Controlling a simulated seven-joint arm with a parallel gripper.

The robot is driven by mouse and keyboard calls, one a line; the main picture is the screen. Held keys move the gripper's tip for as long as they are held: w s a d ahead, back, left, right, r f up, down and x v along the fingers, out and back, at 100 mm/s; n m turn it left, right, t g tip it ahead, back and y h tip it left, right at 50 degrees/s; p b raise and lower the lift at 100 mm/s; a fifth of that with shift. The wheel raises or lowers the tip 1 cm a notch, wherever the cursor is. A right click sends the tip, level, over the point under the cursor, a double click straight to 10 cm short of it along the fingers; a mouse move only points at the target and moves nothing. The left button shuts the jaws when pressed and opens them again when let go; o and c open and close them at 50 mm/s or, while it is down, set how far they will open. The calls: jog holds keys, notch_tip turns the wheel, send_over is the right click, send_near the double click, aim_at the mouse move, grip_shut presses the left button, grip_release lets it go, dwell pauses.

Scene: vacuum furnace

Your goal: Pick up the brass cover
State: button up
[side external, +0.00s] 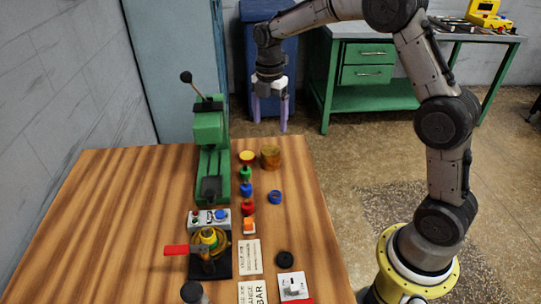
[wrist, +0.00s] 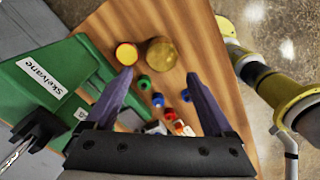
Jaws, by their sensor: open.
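A brass-coloured round piece (side external: 270,157), the likely brass cover, stands on the wooden table near its far right corner. In the wrist view the brass cover (wrist: 160,52) lies just beyond the fingertips, roughly centred between them. My gripper (side external: 270,118) is open and empty, with its two purple fingers pointing down, above the far end of the table. It also shows in the wrist view (wrist: 160,76), fingers spread and apart from the cover. Nothing hides the cover in either view.
A yellow-topped round piece (side external: 247,157) stands close left of the cover. A green press (side external: 208,140) with a lever rises farther left. A blue ring (side external: 275,197) and a row of coloured buttons (side external: 246,189) lie nearer. The table's right edge (side external: 322,205) is close.

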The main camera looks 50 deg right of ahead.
aim_at(270, 150)
notch_tip(270, 150, down, 6)
jog(key=shift+f, duration=0.15)
jog(key=shift+s+a+f, duration=0.1)
jog(key=shift+s+f, duration=0.05)
jog(key=shift+f, duration=1.2)
jog(key=shift+s+a+f, duration=0.1)
jog(key=shift+f, duration=1.2)
jog(key=c, duration=1.3)
jog(key=shift+r, duration=0.1)
jog(key=shift+c, duration=0.2)
